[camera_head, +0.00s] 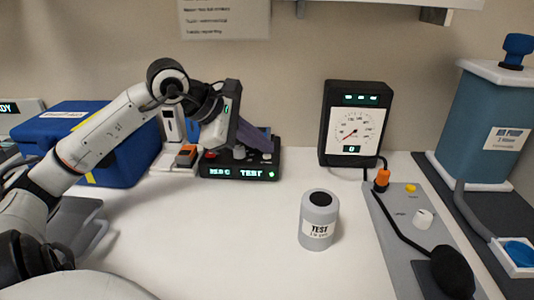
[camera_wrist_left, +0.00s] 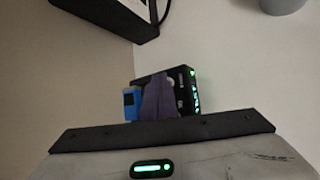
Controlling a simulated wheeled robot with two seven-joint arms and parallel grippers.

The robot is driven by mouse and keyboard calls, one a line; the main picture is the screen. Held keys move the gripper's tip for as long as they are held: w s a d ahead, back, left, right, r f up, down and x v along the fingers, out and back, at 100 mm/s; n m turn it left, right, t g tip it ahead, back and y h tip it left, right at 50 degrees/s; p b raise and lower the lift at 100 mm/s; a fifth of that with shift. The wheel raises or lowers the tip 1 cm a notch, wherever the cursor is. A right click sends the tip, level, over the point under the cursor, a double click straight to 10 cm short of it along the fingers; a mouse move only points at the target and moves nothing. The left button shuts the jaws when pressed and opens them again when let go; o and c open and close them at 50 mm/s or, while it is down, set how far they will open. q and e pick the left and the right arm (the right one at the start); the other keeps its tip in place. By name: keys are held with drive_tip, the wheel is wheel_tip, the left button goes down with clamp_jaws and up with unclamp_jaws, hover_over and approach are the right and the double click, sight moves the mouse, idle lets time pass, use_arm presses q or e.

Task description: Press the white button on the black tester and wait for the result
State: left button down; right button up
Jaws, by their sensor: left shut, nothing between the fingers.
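The black tester (camera_head: 222,172) stands against the back of the white table. Its front display reads something like "35.0 C" and "TEST", with a green light at the right end. A red button shows on its top left, and a small pale button (camera_head: 267,156) on its top right. My left gripper (camera_head: 266,147) is shut and empty, its purple-grey fingers slanting down over the tester's right half. Whether the fingertips touch the button cannot be told. In the left wrist view the fingers (camera_wrist_left: 158,98) cover part of the tester (camera_wrist_left: 184,82). My right gripper is not in view.
A blue case (camera_head: 85,150) stands left of the tester, a small white device (camera_head: 173,125) between them. A black gauge (camera_head: 353,125) stands to the right. A grey "TEST" jar (camera_head: 318,225) stands in front. A grey panel with a black bulb (camera_head: 452,272) lies right. The front middle is clear.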

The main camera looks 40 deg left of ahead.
sight(262, 159)
use_arm(q)
drive_tip(key=shift+r+p, duration=0.35)
drive_tip(key=shift+r, duration=0.5)
drive_tip(key=shift+r+p, duration=1.3)
drive_tip(key=shift+r, duration=1.2)
